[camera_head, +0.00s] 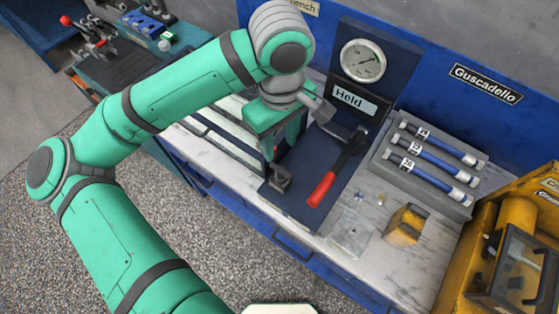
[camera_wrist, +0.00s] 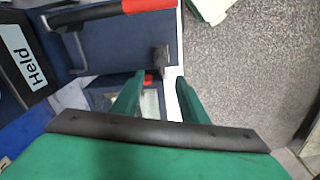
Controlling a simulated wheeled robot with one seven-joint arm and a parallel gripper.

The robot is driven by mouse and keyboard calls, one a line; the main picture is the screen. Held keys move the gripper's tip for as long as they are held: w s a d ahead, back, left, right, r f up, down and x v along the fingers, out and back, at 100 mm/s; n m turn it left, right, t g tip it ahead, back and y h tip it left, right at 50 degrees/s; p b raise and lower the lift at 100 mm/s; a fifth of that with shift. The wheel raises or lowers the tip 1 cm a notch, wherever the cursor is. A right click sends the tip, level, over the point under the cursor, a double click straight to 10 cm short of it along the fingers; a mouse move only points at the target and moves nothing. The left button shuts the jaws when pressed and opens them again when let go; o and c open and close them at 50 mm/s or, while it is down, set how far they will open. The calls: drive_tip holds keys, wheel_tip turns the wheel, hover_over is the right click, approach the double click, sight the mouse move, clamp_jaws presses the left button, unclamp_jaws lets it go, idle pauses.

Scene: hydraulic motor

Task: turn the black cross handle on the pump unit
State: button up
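The pump unit (camera_head: 300,190) is a dark blue base with an upright panel carrying a round gauge (camera_head: 363,60) and a "Held" label. A lever with a red grip (camera_head: 321,189) lies across it. A small dark part (camera_head: 281,179) stands at the base's left front; it also shows in the wrist view (camera_wrist: 161,57). It may be the cross handle, but I cannot make out a cross shape. My gripper (camera_head: 270,155) points down at that side, its tips close to the dark part. In the wrist view, the green fingers (camera_wrist: 161,80) are apart with no object clearly held; contact cannot be told.
A grey rack (camera_head: 425,170) with blue-and-white cylinders stands right of the unit. A yellow block (camera_head: 405,224) and a clear plate (camera_head: 350,235) lie on the marble bench in front. A yellow machine (camera_head: 515,245) fills the right corner. Grey floor is open at the front left.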

sight(281, 169)
drive_tip(key=f, duration=0.8)
drive_tip(key=shift+s+d+f, duration=0.1)
drive_tip(key=shift+s+d, duration=0.1)
drive_tip(key=shift+s, duration=0.05)
drive_tip(key=shift+a+f, duration=0.1)
drive_tip(key=shift+f, duration=0.75)
drive_tip(key=shift+w, duration=0.1)
clamp_jaws()
